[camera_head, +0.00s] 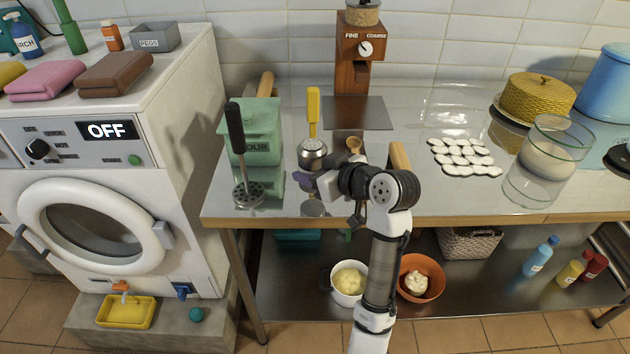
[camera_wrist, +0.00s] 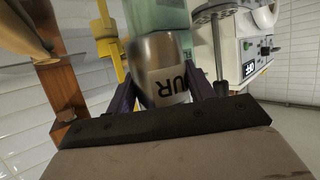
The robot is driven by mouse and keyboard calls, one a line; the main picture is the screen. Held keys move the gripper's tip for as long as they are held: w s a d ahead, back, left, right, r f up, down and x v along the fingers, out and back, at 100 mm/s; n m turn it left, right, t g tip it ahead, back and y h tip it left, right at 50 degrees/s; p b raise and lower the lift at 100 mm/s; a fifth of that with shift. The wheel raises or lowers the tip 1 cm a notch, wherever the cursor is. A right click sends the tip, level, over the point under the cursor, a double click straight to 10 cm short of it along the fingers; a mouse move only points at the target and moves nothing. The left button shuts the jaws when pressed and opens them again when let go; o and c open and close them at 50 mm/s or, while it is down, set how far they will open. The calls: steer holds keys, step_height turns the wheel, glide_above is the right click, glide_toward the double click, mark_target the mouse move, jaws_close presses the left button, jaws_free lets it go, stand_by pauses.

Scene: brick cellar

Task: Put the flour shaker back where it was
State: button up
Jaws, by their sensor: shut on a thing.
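The flour shaker (camera_head: 313,152) is a small silver cylinder with a rounded, perforated-looking top, above the left part of the counter. In the wrist view the metal shaker (camera_wrist: 160,58) fills the space between my dark fingers, with the letters "UR" showing on its label. My gripper (camera_head: 319,180) is shut on it; in the wrist view its fingers (camera_wrist: 163,88) press on both sides. The shaker appears upright and just above the counter, with a reflection below it. Its base is partly hidden by my gripper, so the exact gap is unclear.
A green flour canister (camera_head: 262,120) and black-handled masher (camera_head: 237,130) stand left of the shaker. A yellow-handled tool (camera_head: 313,105) is behind it, and a wooden grinder (camera_head: 352,65) farther back. White pieces (camera_head: 463,157) and a glass jar (camera_head: 545,180) are right. The counter's front edge (camera_head: 470,218) is near.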

steer(key=shift+f, duration=1.7)
steer(key=shift+f, duration=0.2)
steer(key=o, duration=1)
steer(key=shift+o, duration=0.2)
steer(key=shift+r, duration=0.3)
steer(key=b+v, duration=0.1)
steer(key=v, duration=1.1)
